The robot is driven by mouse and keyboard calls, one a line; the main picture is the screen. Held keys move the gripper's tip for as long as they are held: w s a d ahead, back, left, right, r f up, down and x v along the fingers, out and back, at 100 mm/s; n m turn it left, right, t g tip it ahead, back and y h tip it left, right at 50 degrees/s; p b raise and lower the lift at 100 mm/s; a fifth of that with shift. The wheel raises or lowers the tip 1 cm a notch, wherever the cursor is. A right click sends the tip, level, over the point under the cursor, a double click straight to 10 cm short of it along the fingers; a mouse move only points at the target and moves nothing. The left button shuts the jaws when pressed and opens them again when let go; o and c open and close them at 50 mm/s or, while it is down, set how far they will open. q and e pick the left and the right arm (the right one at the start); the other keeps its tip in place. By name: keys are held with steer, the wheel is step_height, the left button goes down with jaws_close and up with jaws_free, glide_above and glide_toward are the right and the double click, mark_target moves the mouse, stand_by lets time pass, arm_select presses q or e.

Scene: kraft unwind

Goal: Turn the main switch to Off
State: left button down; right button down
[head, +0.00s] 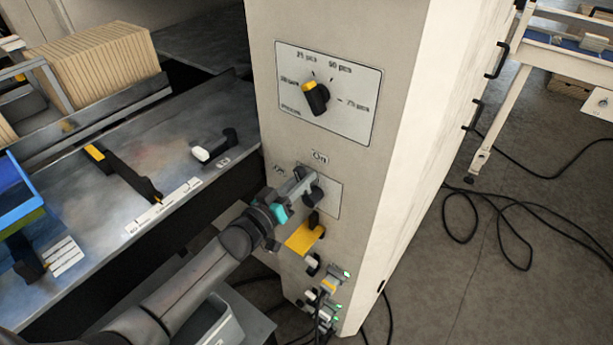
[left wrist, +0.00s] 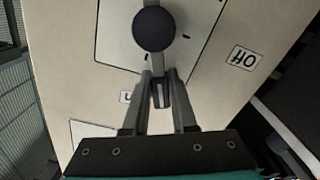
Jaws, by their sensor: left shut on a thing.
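The main switch is a black knob (head: 313,195) on a plate on the front of the beige cabinet. The "On" label (head: 320,157) is above it and the "Off" label (head: 280,170) is to its upper left. My left gripper (head: 301,181) is at the switch, its fingers shut on the switch handle. In the left wrist view the handle (left wrist: 160,92) sits between the fingertips, below the round black hub (left wrist: 153,28). It points between the labels, closer to "On", which a finger partly hides; "Off" (left wrist: 243,58) is farther right. My right gripper is not in view.
A selector dial (head: 316,97) with a yellow-black knob is above the switch. A yellow plate (head: 304,237) and small connectors with green lights (head: 338,274) stick out below. A metal table (head: 120,165) with levers stands left. Cables (head: 490,205) lie on the floor right.

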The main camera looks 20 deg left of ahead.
arm_select(q)
steer(key=w+a+f+n+b, duration=0.1)
steer(key=a+f+n+b, duration=0.2)
steer(key=n, duration=1)
steer(key=shift+a+f+b, duration=0.15)
steer(key=shift+f+b, duration=1.05)
steer(key=shift+b, duration=0.1)
steer(key=shift+n, duration=0.3)
steer(key=c, duration=0.7)
jaws_free()
steer(key=shift+w, duration=0.1)
steer(key=p+v, duration=0.1)
steer(key=v, duration=1.4)
steer(key=shift+p, duration=0.3)
